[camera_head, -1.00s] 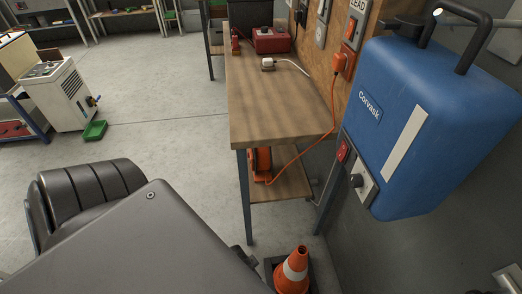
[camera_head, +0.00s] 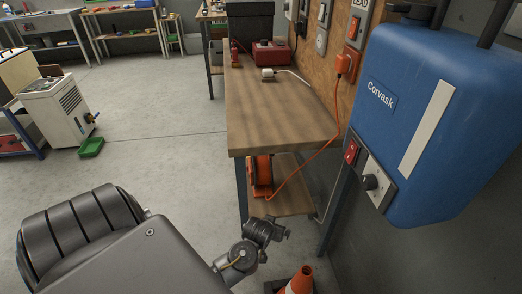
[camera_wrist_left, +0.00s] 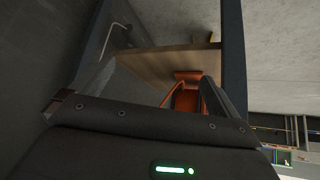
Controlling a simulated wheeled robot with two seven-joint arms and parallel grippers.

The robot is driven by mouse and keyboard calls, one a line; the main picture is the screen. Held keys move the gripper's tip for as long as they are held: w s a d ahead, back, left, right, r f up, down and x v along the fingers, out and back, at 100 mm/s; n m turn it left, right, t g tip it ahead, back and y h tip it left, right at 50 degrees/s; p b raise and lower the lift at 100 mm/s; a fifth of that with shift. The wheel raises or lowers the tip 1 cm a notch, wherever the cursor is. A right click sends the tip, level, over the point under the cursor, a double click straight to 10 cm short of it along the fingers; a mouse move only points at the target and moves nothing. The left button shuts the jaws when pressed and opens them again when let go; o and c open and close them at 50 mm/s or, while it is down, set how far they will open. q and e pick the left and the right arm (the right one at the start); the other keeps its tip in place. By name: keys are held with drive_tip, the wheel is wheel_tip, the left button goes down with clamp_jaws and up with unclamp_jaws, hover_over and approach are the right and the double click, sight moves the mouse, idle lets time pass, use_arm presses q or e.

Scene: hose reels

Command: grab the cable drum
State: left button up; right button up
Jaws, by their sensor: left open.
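The cable drum (camera_head: 259,172) is an orange reel on the lower shelf of the workbench, with an orange cable running up to a wall socket. In the left wrist view the drum (camera_wrist_left: 186,94) shows just beyond my gripper body, partly hidden by its dark edge. My left gripper (camera_head: 268,230) is in front of and below the shelf in the head view, apart from the drum as far as I can see. It is open and empty. My right gripper is out of view.
The lower shelf (camera_head: 288,201) lies under the workbench top (camera_head: 275,115), between its legs. A blue Corvask box (camera_head: 415,120) hangs on the right wall. A traffic cone (camera_head: 300,282) stands in front of the bench.

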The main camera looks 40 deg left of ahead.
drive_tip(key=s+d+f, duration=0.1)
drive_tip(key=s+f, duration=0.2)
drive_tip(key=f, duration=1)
use_arm(q)
drive_tip(key=w+a+r+n+y+b, duration=0.1)
drive_tip(key=w+a+n+y, duration=0.2)
drive_tip(key=w+a, duration=0.6)
drive_tip(key=w+a+r+n+t+y+b, duration=0.1)
drive_tip(key=w+a+r+n+y, duration=0.1)
drive_tip(key=w+a, duration=0.7)
drive_tip(key=a+n+y, duration=0.1)
drive_tip(key=a+y, duration=0.1)
drive_tip(key=a, duration=0.2)
drive_tip(key=shift+r+y, duration=0.15)
drive_tip(key=shift+y, duration=0.25)
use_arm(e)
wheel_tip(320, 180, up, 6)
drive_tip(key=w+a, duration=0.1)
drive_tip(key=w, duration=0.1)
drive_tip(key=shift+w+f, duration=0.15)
use_arm(q)
drive_tip(key=shift+a, duration=0.1)
drive_tip(key=c, duration=1.6)
drive_tip(key=shift+c, duration=0.6)
drive_tip(key=shift+r, duration=0.15)
